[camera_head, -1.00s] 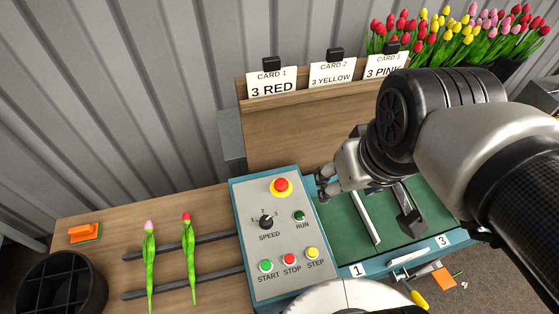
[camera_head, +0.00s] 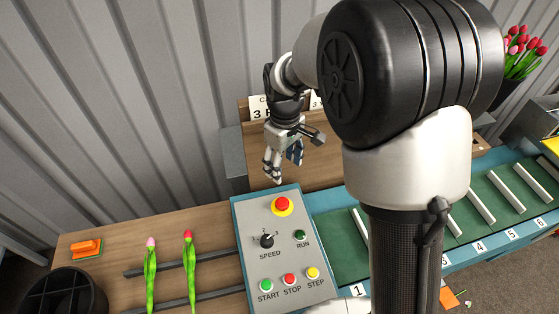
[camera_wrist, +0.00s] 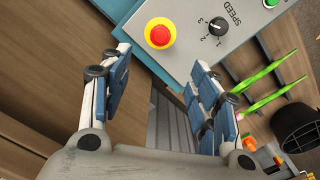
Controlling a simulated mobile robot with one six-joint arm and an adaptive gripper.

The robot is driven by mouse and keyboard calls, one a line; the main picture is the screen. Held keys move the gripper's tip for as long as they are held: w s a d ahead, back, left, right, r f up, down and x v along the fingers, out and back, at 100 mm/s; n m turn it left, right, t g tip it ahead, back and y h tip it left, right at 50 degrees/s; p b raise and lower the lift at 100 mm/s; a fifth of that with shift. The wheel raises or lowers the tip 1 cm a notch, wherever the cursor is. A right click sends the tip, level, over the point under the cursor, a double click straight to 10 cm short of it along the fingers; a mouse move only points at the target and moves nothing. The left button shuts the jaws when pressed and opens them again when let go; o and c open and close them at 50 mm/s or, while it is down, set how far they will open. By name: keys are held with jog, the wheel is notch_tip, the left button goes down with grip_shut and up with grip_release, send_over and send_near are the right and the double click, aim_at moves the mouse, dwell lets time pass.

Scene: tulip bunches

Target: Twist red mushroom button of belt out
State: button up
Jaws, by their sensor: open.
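The red mushroom button (camera_head: 282,204) sits on a yellow base at the top of the grey control panel (camera_head: 254,235). In the wrist view the button (camera_wrist: 159,34) is fully visible, beyond the fingertips and between their lines. My gripper (camera_head: 283,172) hangs above the back edge of the panel, just behind the button and apart from it. Its fingers (camera_wrist: 165,75) are spread open with nothing between them.
The green belt (camera_head: 345,259) with white dividers runs right of the panel. Two tulips (camera_head: 188,265) lie left of the panel, near an orange-green block (camera_head: 87,247) and a black divided pot (camera_head: 58,292).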

aim_at(282, 202)
notch_tip(282, 202, down, 18)
jog(key=b, duration=0.4)
jog(key=shift+w+a+f, duration=0.1)
jog(key=shift+w+a, duration=0.05)
jog(key=shift+c, duration=0.3)
jog(key=c, duration=1)
